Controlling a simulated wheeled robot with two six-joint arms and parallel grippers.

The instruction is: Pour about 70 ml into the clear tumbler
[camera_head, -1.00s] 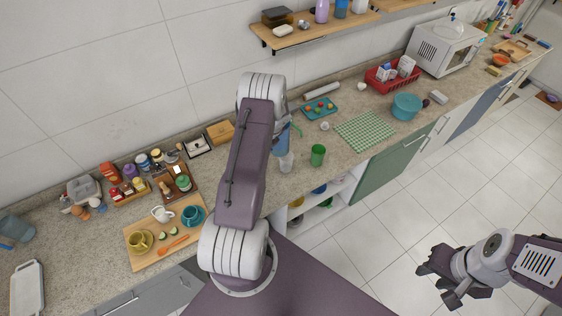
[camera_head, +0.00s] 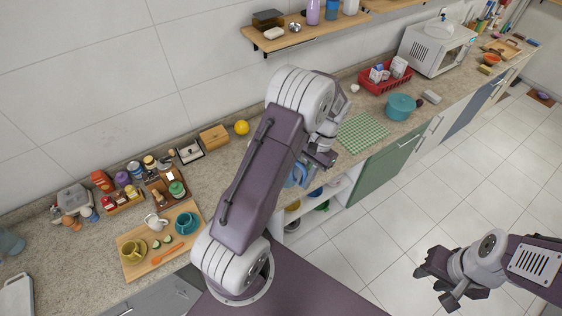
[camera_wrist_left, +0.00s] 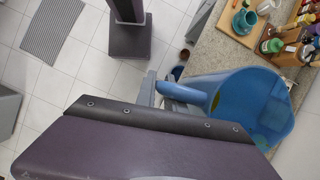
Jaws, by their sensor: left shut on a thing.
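My left gripper (camera_head: 320,158) is shut on a blue jug. In the head view only a small blue part of the jug (camera_head: 296,176) shows below the gripper. In the left wrist view the jug (camera_wrist_left: 232,98) is large at the right, its handle at the jaws and its open mouth facing right; a darker greenish patch shows inside. Its exact tilt is hard to tell. The clear tumbler is not visible now; my left arm covers that part of the counter. My right gripper (camera_head: 437,283) is open and empty, over the floor at the lower right.
A green checked cloth (camera_head: 362,132), a teal pot (camera_head: 401,106) and a red rack (camera_head: 374,86) stand right of the arm. A wooden board (camera_head: 140,268) with cups lies at left. A yellow ball-like thing (camera_head: 241,127) sits by the wall. A shelf (camera_head: 300,39) hangs above.

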